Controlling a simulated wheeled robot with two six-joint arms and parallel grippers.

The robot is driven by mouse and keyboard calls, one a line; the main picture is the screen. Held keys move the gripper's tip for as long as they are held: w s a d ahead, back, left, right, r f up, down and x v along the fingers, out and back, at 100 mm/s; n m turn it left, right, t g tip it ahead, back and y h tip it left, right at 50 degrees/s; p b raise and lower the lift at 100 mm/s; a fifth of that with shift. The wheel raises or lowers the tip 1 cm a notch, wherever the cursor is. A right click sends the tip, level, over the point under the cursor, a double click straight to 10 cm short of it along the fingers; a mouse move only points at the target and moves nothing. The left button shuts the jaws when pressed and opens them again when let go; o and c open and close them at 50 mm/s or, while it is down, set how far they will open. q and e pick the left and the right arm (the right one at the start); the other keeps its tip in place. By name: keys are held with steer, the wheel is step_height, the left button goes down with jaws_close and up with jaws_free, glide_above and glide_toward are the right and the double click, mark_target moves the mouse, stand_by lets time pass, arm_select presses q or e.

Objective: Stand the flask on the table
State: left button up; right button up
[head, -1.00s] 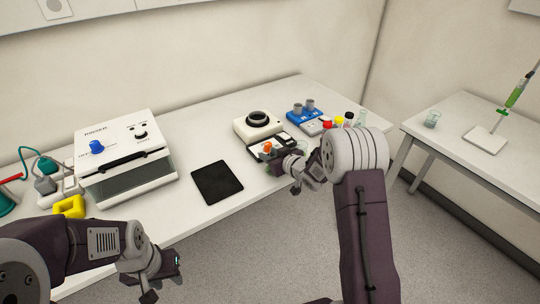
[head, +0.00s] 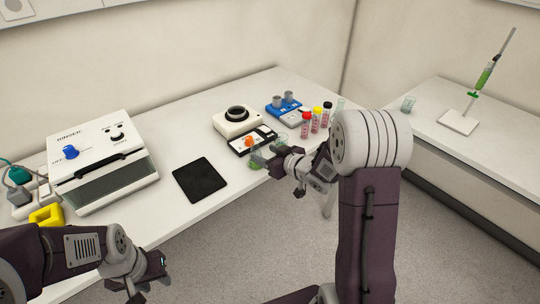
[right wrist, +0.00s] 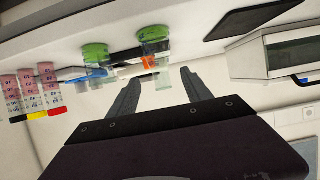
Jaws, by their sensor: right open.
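A clear glass flask with green liquid (head: 256,161) is on the table's front edge area, close to my right gripper (head: 268,157). In the right wrist view, which is upside down, two clear vessels with green liquid show, one (right wrist: 152,50) ahead of the gap between the fingers and one (right wrist: 95,54) beside it. Both appear upright, green end at the table. My right gripper (right wrist: 160,90) is open, with no finger clearly touching glass. My left gripper (head: 150,275) hangs in front of the table, away from the glassware; its jaw opening is unclear.
The white table (head: 215,210) carries a black pad (head: 200,180), a lidded white box (head: 100,150), a white device (head: 237,121) and a blue device (head: 283,107). A side table (head: 490,150) holds a burette stand (head: 459,122).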

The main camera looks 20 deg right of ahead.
steer(key=s+d+f+m+g+h, duration=0.3)
steer(key=s+f+g+h, duration=0.15)
steer(key=s, duration=0.45)
steer(key=s+a+f+g+p, duration=0.1)
steer(key=s+a+g, duration=0.1)
steer(key=s, duration=0.6)
steer(key=s+a+f+m+g+p, duration=0.1)
steer(key=s+a+g, duration=0.1)
steer(key=s+g, duration=0.3)
steer(key=s, duration=0.3)
steer(key=shift+s+a, duration=0.25)
steer(key=shift+s, duration=0.1)
